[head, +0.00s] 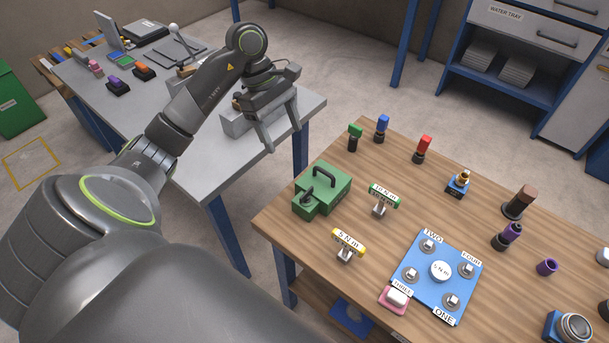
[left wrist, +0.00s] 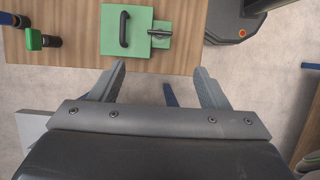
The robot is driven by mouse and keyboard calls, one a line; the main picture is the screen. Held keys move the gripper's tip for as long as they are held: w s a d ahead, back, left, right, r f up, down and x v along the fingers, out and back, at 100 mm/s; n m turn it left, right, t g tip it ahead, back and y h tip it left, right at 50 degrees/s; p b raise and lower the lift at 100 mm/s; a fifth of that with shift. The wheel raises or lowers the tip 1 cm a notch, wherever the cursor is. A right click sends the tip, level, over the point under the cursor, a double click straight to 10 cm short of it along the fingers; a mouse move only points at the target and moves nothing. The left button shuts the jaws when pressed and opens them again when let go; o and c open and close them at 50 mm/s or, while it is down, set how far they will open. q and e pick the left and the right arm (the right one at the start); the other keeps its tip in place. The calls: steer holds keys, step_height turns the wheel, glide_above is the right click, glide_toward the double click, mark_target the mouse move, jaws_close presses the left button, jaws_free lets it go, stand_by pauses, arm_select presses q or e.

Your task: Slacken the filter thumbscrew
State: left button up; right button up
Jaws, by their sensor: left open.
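A green box (head: 322,190) with a black arched handle (head: 324,174) stands at the left end of the wooden table. A dark thumbscrew-like part (head: 307,196) sits on its lower step. In the left wrist view the green box (left wrist: 140,48) is at the top, with the dark winged part (left wrist: 160,33) right of the handle (left wrist: 124,30). My left gripper (head: 282,140) is open and empty, up and left of the box and apart from it. In the left wrist view its fingers (left wrist: 160,68) point toward the table edge below the box. My right gripper is not in view.
The wooden table (head: 285,222) also holds a blue plate (head: 455,275) with several bolts, torque-labelled pieces (head: 347,246), and green, blue and red-topped tools (head: 381,128). A grey table (head: 215,160) stands at the left, with a floor gap between. A blue shelf (head: 530,92) stands behind.

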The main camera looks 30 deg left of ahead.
mark_target(306, 192)
arm_select(q)
steer(key=b+x, duration=0.6)
steer(key=x, duration=1)
steer(key=shift+d+f+b, duration=0.2)
steer(key=shift+f+b, duration=0.05)
steer(key=shift+b, duration=0.15)
steer(key=shift+c, duration=0.3)
steer(key=c, duration=0.9)
steer(key=shift+c, duration=0.2)
